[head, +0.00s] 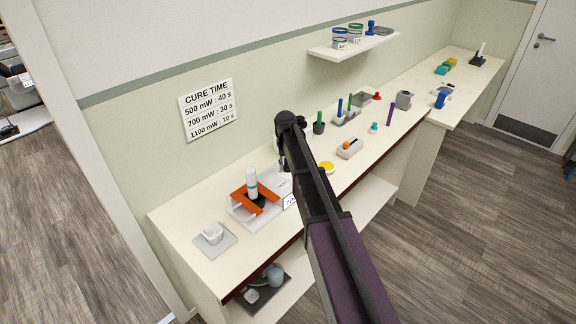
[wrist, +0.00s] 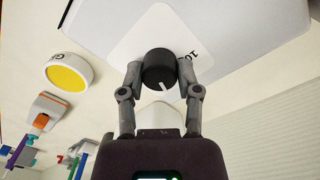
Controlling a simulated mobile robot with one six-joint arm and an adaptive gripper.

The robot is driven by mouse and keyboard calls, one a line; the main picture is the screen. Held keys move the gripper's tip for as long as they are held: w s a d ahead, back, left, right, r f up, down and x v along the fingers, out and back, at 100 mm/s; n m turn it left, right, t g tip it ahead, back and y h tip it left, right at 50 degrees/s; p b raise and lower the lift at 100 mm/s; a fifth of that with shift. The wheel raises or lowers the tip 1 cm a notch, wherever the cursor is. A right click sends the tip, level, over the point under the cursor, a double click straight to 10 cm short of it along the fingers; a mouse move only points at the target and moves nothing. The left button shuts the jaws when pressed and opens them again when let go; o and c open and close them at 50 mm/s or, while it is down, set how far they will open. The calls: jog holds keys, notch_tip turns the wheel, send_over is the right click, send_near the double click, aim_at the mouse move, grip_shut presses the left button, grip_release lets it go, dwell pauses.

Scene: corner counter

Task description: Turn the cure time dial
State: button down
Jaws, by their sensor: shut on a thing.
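In the wrist view the black round dial (wrist: 158,66) sits on a white panel (wrist: 128,44). A white pointer line on it points to the lower right of the picture. A printed "10" shows on the panel beside it, partly covered by a finger. My gripper (wrist: 160,74) is shut on the dial, one finger on each side. In the head view my gripper (head: 286,163) is low over the counter, and my arm hides the dial. A sign on the wall (head: 208,107) reads "CURE TIME", 500 mW 40 s, 700 mW 30 s, 1100 mW 10 s.
Left of my gripper, a white device (head: 241,214) has orange parts and a white cylinder (head: 251,183). A card (head: 289,202) reads about "70". A yellow-topped round tub (head: 326,167) and an orange-and-white item (head: 349,148) stand right of my arm. A shelf (head: 352,47) hangs above.

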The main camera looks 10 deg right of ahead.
jog(key=shift+c, duration=1.5)
grip_release()
jog(key=shift+n, duration=0.4)
jog(key=n, duration=0.6)
jog(key=shift+n, duration=0.4)
jog(key=shift+r, duration=0.15)
notch_tip(320, 180, up, 14)
jog(key=p, duration=1.4)
jog(key=s+f+m+b, duration=0.2)
jog(key=s+f+b, duration=0.2)
jog(key=s, duration=0.6)
jog(key=s+f+m+b, duration=0.2)
jog(key=s+f+b, duration=0.2)
jog(key=s, duration=0.6)
jog(key=s+f+m+b, duration=0.2)
jog(key=s+f+b, duration=0.3)
jog(key=s, duration=0.5)
jog(key=shift+a+f, duration=0.2)
jog(key=shift+a, duration=0.15)
